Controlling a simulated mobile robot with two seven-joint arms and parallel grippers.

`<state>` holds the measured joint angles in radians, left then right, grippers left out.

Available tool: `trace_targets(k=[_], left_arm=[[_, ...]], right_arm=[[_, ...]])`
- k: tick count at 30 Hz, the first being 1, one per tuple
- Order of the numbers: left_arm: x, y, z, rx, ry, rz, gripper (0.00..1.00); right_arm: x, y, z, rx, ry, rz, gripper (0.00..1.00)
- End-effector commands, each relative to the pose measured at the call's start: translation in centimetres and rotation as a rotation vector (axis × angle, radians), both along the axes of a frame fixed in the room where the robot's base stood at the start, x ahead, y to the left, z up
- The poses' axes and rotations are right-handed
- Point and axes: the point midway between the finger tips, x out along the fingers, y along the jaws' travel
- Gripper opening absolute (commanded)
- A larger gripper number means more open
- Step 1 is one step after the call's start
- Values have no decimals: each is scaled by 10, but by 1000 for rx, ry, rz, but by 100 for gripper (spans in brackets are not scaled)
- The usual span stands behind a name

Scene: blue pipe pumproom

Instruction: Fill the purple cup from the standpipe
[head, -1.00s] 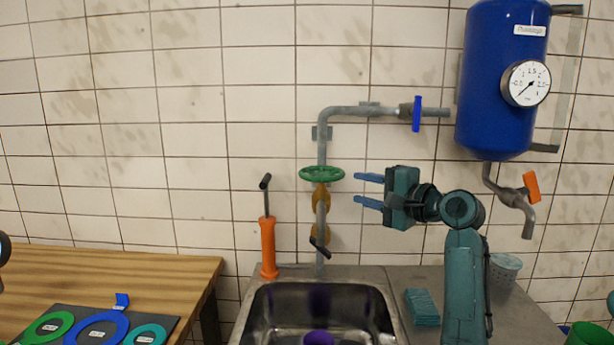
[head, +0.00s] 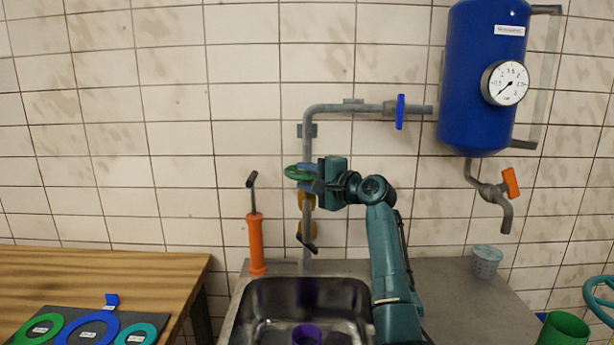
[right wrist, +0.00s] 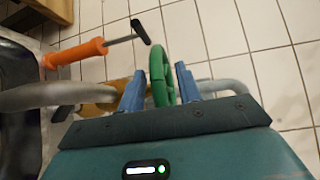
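The purple cup (head: 307,334) stands in the metal sink (head: 262,292), cut off by the bottom edge of the head view. The grey standpipe (head: 307,140) rises behind the sink, with a green handwheel (head: 296,172), a brass-coloured body and a black lever (head: 307,243). My right gripper (head: 306,177) is at the handwheel. In the right wrist view the handwheel's rim (right wrist: 160,75) lies between the two blue fingers (right wrist: 158,86). The fingers are apart, with a visible gap on the left side of the rim. My left gripper is not in view.
An orange hand pump (head: 256,244) stands left of the standpipe. A blue tank (head: 485,80) with a gauge and an orange-handled tap hangs at right. A perforated grey cup (head: 486,261) stands on the counter, and a green container (head: 564,329) is at lower right.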

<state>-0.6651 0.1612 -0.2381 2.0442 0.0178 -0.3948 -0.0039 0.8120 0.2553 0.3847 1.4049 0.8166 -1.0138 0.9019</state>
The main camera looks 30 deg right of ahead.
Motion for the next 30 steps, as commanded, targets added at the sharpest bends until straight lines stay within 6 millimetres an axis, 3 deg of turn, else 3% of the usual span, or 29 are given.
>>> trace_targets(k=[6, 18, 30], left_arm=[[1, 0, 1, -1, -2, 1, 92], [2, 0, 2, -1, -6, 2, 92], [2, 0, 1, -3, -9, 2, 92]], right_arm=[[0, 0, 0, 0, 0, 0, 33], [0, 0, 0, 1, 0, 0, 0], [-1, -2, 0, 2, -1, 37, 0]])
